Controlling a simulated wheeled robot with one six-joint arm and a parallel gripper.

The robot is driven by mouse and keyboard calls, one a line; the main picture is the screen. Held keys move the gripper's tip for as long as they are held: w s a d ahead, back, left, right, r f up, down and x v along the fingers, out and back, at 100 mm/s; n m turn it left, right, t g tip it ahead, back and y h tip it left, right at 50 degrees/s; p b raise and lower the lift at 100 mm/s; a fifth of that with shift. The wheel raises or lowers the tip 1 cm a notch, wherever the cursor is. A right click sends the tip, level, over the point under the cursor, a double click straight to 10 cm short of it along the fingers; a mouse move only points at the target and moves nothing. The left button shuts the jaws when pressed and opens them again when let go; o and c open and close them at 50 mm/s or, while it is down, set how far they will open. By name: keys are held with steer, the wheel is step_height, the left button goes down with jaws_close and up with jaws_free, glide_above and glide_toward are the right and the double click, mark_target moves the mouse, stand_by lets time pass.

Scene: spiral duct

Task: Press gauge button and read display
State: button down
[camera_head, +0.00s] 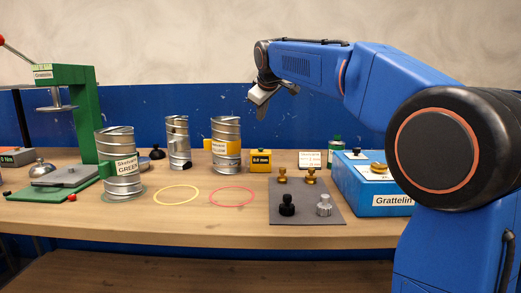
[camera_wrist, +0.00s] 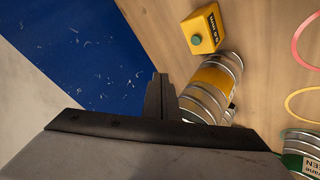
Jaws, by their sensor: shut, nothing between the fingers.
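The gauge is a small yellow box (camera_head: 260,161) near the back of the workbench, with a dark display ending in "mm"; its digits are too small to read surely. In the wrist view the yellow gauge (camera_wrist: 206,27) lies at the top, with a round green button (camera_wrist: 196,40) on one face. My gripper (camera_head: 262,111) is in the air above the back of the bench, higher than the gauge and apart from it. In the wrist view my gripper (camera_wrist: 161,82) has its dark fingers together and empty, pointing beside the yellow-banded duct.
A yellow-banded spiral duct (camera_head: 226,132) stands just left of the gauge. Another duct (camera_head: 178,140) and a green-labelled duct (camera_head: 121,185) stand farther left. A blue box (camera_head: 378,201) is at right. A grey mat (camera_head: 306,213) with several knobs lies in front.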

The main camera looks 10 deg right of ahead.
steer(key=shift+f, duration=4.35)
steer(key=shift+f, duration=0.2)
steer(key=shift+f, duration=0.2)
steer(key=shift+f, duration=0.4)
steer(key=shift+r, duration=0.8)
steer(key=shift+r, duration=0.15)
steer(key=shift+r, duration=2.4)
